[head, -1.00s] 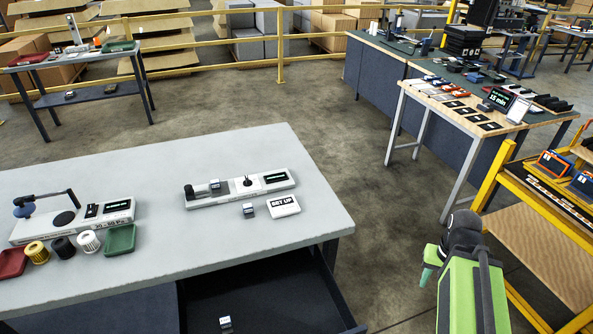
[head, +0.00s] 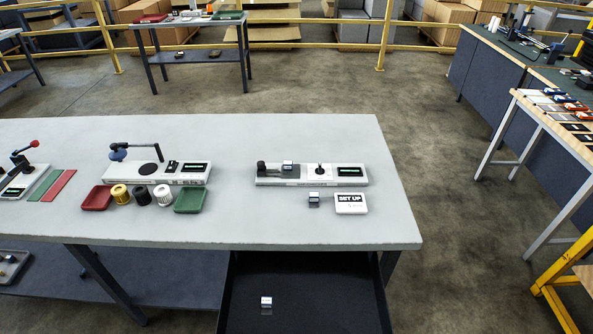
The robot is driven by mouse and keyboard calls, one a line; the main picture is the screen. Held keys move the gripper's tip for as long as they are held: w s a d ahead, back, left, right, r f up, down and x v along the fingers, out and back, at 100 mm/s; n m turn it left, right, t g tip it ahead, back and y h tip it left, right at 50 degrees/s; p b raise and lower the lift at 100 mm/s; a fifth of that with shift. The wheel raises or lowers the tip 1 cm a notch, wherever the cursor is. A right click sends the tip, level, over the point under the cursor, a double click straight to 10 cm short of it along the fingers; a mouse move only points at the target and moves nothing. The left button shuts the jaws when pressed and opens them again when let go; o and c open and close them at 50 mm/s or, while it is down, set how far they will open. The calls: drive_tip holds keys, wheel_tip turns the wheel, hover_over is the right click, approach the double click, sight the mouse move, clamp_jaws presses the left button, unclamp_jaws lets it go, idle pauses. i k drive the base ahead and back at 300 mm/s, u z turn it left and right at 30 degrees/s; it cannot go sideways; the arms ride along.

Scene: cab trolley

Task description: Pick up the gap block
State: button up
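Several small grey blocks show, and I cannot tell by marking which is the gap block. One small dark-and-light block (head: 314,200) lies on the grey table (head: 240,225), just left of the white "SET UP" card (head: 351,203). Another small block (head: 288,168) sits on the long grey fixture (head: 311,175) behind it. A third small pale-topped block (head: 266,302) lies in the dark open drawer or shelf (head: 330,295) below the table's front edge. My gripper is not in view.
Left on the table stand a second fixture (head: 157,172), red (head: 96,199) and green (head: 193,199) trays and several spools. A lever fixture (head: 22,178) is at far left. Floor (head: 460,230) is open right of the table, before a wooden-topped bench (head: 560,117).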

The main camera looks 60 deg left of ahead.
sight(287, 165)
drive_tip(key=z, duration=0.05)
drive_tip(key=k, duration=1.85)
drive_tip(key=u, duration=2.65)
drive_tip(key=i, duration=1)
drive_tip(key=u, duration=0.05)
